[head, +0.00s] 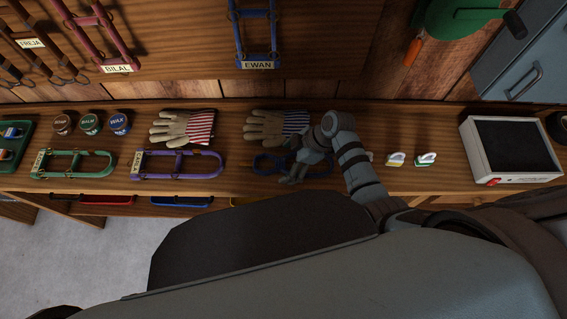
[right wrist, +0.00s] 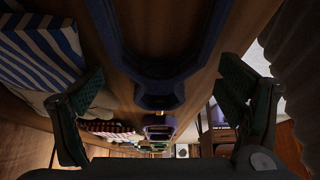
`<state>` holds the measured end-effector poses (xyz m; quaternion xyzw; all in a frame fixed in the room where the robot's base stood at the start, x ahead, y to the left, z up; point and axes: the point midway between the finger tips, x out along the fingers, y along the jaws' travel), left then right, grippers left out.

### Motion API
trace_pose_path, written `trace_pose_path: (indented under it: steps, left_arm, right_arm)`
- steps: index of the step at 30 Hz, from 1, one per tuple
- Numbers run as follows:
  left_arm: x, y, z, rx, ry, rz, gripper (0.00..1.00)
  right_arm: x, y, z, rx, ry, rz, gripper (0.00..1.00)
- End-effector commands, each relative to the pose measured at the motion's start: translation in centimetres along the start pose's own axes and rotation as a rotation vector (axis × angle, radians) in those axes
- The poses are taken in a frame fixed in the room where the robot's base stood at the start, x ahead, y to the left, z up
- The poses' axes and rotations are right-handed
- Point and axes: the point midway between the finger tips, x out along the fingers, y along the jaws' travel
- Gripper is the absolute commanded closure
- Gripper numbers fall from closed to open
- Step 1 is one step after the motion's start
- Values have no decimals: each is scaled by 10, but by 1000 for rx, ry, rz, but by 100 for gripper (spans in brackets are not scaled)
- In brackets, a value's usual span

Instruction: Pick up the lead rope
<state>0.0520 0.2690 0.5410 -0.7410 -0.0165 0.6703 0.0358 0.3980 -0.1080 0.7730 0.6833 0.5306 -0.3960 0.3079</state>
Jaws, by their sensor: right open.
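I cannot make out a lead rope for certain in either view. A blue halter-like loop (head: 262,163) lies on the wooden shelf, partly hidden by my right gripper (head: 292,174). In the right wrist view, the blue loop (right wrist: 160,70) runs between and beyond the spread fingers of the right gripper (right wrist: 160,88). That gripper is open and holds nothing. My left gripper is not in view.
On the shelf (head: 100,190) lie a purple halter (head: 180,153), a green halter (head: 72,154), a striped glove (head: 185,127) and a second glove (head: 268,126). Several tins (head: 90,122) stand left. A white box (head: 508,150) stands right.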

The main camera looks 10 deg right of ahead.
Motion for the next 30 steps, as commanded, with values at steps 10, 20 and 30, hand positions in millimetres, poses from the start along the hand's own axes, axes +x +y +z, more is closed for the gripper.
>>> trace_pose_path:
  steps: [10,20,30]
  left_arm:
    - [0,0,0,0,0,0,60]
    - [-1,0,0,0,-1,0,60]
    - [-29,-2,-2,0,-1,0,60]
  right_arm:
    - [-1,0,0,0,0,0,65]
    - [-3,0,-2,0,1,1,77]
    - [-73,2,-42,-4,2,6,77]
